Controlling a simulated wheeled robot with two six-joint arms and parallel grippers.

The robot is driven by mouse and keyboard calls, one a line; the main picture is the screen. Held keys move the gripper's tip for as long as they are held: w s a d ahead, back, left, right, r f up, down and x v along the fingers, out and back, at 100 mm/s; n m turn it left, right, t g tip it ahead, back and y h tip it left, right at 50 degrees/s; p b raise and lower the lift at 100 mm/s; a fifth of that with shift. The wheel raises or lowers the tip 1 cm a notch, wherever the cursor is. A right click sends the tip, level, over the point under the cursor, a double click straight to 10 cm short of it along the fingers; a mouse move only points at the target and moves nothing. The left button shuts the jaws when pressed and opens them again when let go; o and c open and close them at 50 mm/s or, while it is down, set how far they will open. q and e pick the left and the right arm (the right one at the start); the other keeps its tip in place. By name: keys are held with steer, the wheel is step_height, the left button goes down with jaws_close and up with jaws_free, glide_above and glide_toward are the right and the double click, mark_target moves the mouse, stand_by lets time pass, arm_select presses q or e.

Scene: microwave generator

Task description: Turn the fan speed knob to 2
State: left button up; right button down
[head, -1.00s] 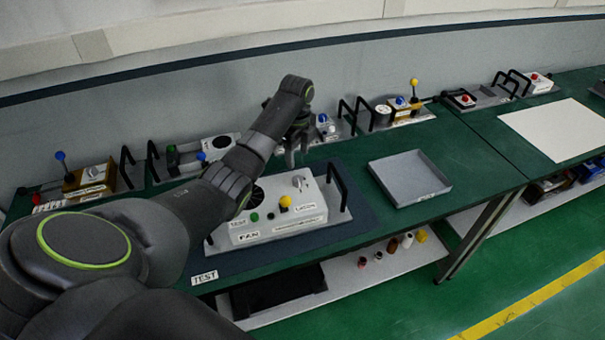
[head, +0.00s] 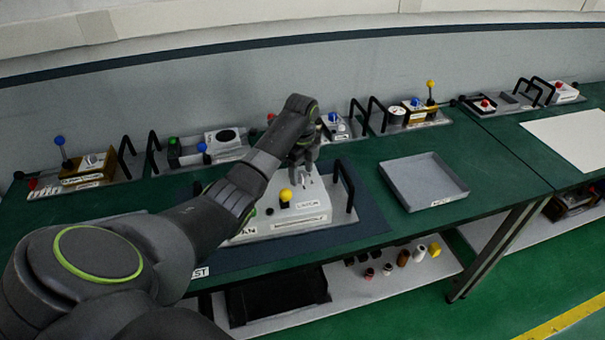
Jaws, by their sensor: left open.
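The white test panel (head: 292,222) lies on the dark blue mat of the green bench, with a yellow-topped knob (head: 285,195) near its middle. My left arm covers the panel's left part, including most of the FAN label (head: 243,234) and the fan grille. A pale knob at the panel's upper right is mostly hidden behind my left gripper (head: 304,178). The gripper is open, pointing down over that corner; I cannot tell whether its fingers touch the knob. My right gripper is out of view.
A black handle (head: 344,186) stands at the panel's right end, close to the gripper. A grey tray (head: 424,182) lies to the right. Several other control units line the back of the bench.

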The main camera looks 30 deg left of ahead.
arm_select(q)
steer(key=shift+c, duration=0.3)
steer(key=c, duration=0.9)
steer(key=shift+r+n+p, duration=0.15)
steer(key=shift+n+p, duration=0.15)
steer(key=shift+p, duration=0.2)
steer(key=shift+r+n+p, duration=0.1)
steer(key=shift+n+p, duration=0.5)
steer(key=shift+p, duration=0.15)
steer(key=n+p, duration=0.6)
steer(key=n, duration=0.1)
steer(key=shift+n, duration=0.3)
steer(key=shift+w+f+n+p, duration=0.15)
steer(key=shift+n+p, duration=0.25)
steer(key=shift+n, duration=0.7)
